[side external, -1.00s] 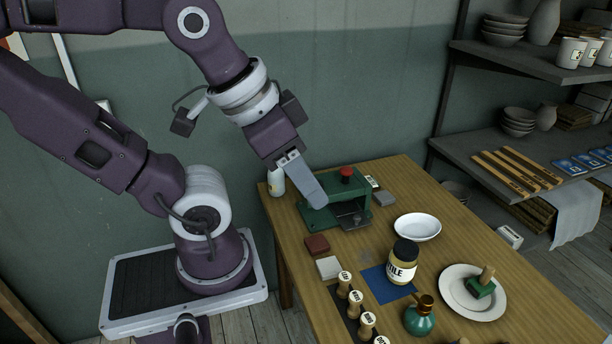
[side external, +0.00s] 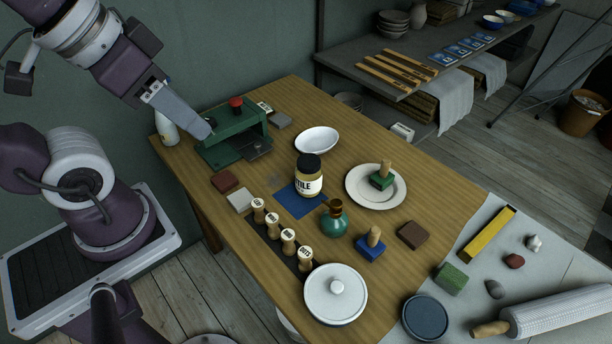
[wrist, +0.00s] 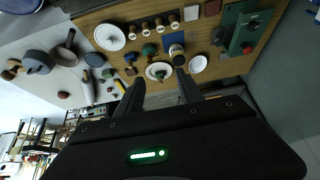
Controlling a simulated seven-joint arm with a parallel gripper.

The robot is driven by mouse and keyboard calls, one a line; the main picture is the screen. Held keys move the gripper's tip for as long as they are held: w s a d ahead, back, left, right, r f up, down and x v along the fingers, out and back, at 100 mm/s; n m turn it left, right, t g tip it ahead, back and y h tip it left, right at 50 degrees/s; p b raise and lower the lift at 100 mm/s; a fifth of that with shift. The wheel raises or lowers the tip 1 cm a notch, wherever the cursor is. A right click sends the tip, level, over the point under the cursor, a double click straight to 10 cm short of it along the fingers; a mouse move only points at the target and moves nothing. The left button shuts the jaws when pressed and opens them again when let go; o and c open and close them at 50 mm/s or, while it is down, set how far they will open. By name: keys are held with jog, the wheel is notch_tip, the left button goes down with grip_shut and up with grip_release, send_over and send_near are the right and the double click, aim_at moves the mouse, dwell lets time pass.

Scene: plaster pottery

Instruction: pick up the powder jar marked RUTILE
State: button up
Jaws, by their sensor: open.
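The powder jar (side external: 309,183) has a black lid, a yellowish body and a white label on which "TILE" shows; the rest of the word is turned out of sight. It stands upright at the back right part of a blue square mat (side external: 292,204). It also shows in the wrist view (wrist: 177,50). My gripper (side external: 207,132) is up to the left of the jar, beside the green press in the side view, well apart from the jar. In the wrist view its two fingers (wrist: 159,77) are spread with nothing between them.
The green press (side external: 231,140) with a red knob stands left of the jar. A white bowl (side external: 317,140) is behind, a plate (side external: 352,190) with a green stamp to the right, a teal bottle (side external: 334,222) in front. Several wooden stamps (side external: 273,221) stand front left.

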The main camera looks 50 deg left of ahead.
jog(key=shift+o, duration=0.3)
jog(key=o, duration=0.7)
jog(key=shift+o, duration=0.2)
jog(key=m+g+y, duration=0.1)
jog(key=m+y, duration=1)
jog(key=m, duration=0.7)
send_over(310, 172)
jog(key=s+a, duration=0.2)
jog(key=s, duration=0.3)
notch_tip(310, 172, down, 22)
jog(key=w+d+f+m+t, duration=0.1)
jog(key=f+m, duration=0.1)
jog(key=f, duration=0.1)
jog(key=w+d+f+m+t, duration=0.1)
jog(key=w+f+m, duration=0.1)
jog(key=f+m, duration=0.1)
jog(key=w+d+f+m+t, duration=0.1)
jog(key=f+m+t, duration=0.1)
jog(key=f+m, duration=0.1)
jog(key=shift+w+f+h, duration=0.2)
jog(key=shift+f+h, duration=0.1)
jog(key=shift+f, duration=0.45)
jog(key=x, duration=0.7)
jog(key=shift+a+r, duration=0.25)
jog(key=shift+r, duration=0.15)
